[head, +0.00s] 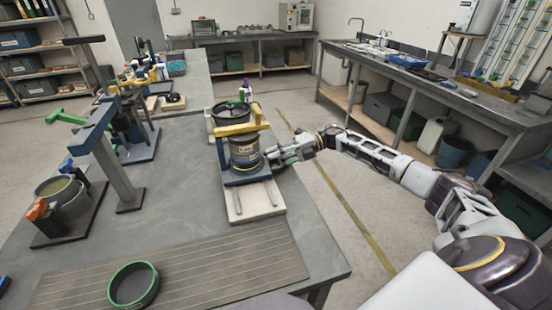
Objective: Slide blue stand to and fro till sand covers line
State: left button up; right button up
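A blue stand (231,178) sits on two rails over a pale board (240,212) near the middle of the table. It carries a dark container (244,150) with a yellow band, under a yellow bar (240,129). Sand and a line cannot be made out in it. My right gripper (273,160) reaches in from the right and is at the right side of the stand, at about the container's lower height. Its fingertips are small and partly hidden against the stand, so contact and closure are unclear. My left gripper is not in view.
A blue-grey post (108,160) with an overhanging arm stands left of the stand. A grey pot (62,196) sits farther left. A green-rimmed ring (133,285) lies on a ribbed mat (215,268) in front. Another dark pot (228,113) stands behind the stand. Bare tabletop lies between post and board.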

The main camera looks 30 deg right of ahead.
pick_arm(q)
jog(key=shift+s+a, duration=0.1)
pick_arm(e)
jog(key=v, duration=1.2)
dwell(0.4)
